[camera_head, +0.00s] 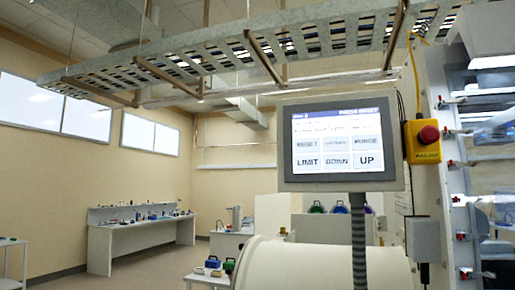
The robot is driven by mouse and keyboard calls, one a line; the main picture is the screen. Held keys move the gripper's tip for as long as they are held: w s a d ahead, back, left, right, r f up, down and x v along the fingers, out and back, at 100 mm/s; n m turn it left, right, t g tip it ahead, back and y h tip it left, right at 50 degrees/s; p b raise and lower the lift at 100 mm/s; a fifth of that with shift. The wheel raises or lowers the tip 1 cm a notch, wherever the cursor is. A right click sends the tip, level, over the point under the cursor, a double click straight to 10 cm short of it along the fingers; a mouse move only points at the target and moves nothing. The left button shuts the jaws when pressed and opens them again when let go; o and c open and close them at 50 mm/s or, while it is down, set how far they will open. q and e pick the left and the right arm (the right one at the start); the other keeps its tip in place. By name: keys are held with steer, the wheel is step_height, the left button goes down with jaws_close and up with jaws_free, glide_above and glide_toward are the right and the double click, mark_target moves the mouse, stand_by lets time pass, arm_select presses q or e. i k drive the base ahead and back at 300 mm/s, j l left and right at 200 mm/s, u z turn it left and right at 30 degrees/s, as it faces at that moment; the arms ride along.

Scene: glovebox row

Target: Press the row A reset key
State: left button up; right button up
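A grey-framed touch panel (340,143) faces me a little right of centre, on a dark ribbed post (358,240). Its screen has a dark blue header and two rows of light keys. The reset key (307,145) is the upper left key, with dark lettering. Beside it are a fainter middle key (336,144) and a purge key (367,142). Below are the limit (308,162), down (338,161) and up (370,160) keys. The small header text is too blurred to read the row surely. Neither of my grippers is in view.
A yellow box with a red emergency button (428,134) hangs right of the panel. A large white cylinder (300,266) lies below it. Glovebox fronts (490,150) stand at the right edge. A white bench (138,232) stands far left, with open floor before it.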

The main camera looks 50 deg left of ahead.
mark_target(313, 144)
steer(key=u, duration=1.4)
